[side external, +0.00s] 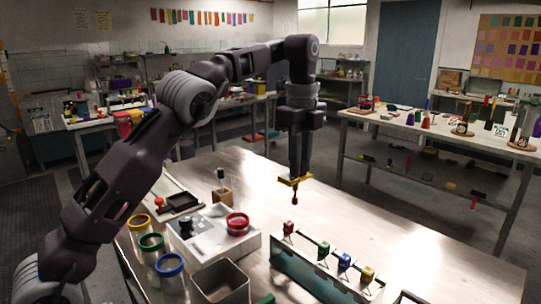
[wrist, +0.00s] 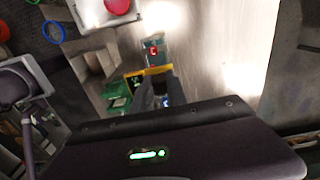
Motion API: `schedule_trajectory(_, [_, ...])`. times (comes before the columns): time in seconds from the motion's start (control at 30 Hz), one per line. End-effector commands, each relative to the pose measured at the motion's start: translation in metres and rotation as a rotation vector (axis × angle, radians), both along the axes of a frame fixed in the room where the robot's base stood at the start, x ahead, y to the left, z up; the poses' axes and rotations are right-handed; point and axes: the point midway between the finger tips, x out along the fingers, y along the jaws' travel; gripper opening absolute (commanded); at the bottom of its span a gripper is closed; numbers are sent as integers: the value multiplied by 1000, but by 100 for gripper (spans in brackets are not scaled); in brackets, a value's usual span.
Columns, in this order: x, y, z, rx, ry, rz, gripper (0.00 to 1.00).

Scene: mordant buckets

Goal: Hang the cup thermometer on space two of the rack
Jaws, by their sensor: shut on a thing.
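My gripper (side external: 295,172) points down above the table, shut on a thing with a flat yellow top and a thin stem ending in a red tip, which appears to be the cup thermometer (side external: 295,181). It hangs upright, clear of the table. In the wrist view, its yellow edge (wrist: 158,69) shows just beyond the fingers (wrist: 160,88). The rack (side external: 318,277) stands below and to the right in the side view, with red, green, blue and yellow blocks along its top. I cannot read the space numbers there. The held thing is apart from the rack.
A small wooden block (side external: 222,197) stands behind.

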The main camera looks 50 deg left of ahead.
Motion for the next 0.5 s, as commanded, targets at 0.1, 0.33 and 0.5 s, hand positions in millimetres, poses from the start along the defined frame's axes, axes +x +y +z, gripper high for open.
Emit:
schedule_trajectory(0.1, [2,-28,-1,7,-1,-14,0])
schedule_trajectory(0.33, [2,-37,-21,8,3,-14,0])
schedule_trajectory(0.5, [3,-36,-43,8,1,-13,0])
